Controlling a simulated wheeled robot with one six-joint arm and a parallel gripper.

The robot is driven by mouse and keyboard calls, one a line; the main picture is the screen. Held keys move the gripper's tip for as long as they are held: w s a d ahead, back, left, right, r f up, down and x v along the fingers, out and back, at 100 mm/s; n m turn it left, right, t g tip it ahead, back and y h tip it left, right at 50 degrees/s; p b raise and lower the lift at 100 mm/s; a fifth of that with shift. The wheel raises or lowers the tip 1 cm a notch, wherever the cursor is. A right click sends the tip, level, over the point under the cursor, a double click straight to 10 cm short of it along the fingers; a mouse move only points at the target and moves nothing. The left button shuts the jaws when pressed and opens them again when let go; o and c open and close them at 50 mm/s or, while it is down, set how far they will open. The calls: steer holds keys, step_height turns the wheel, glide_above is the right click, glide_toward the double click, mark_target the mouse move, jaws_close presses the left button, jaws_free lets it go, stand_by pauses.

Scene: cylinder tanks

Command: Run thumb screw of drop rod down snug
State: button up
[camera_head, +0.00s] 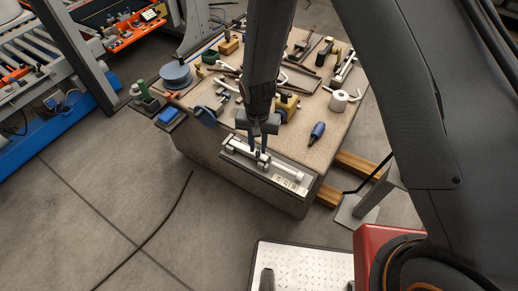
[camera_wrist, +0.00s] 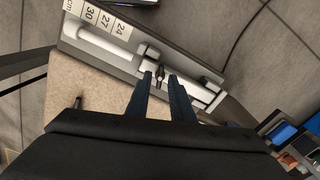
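The drop rod (camera_head: 284,172) is a pale bar lying along a grey plate at the table's front edge. It also shows in the wrist view (camera_wrist: 95,42), beside a scale strip. The thumb screw (camera_wrist: 158,73) is a small dark piece standing on the middle bracket of the rod. My gripper (camera_head: 257,147) points down over this bracket. In the wrist view my gripper's fingertips (camera_wrist: 160,76) stand apart on either side of the thumb screw, with gaps showing. Whether either finger touches it I cannot tell.
The table (camera_head: 290,139) behind carries several tools and parts, including a blue-handled screwdriver (camera_head: 317,132), a white roll (camera_head: 339,101) and a blue-grey disc (camera_head: 176,75). Open floor (camera_head: 120,190) lies in front and to the left.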

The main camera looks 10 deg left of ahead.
steer(key=shift+r+p, duration=1.2)
steer(key=shift+r, duration=0.75)
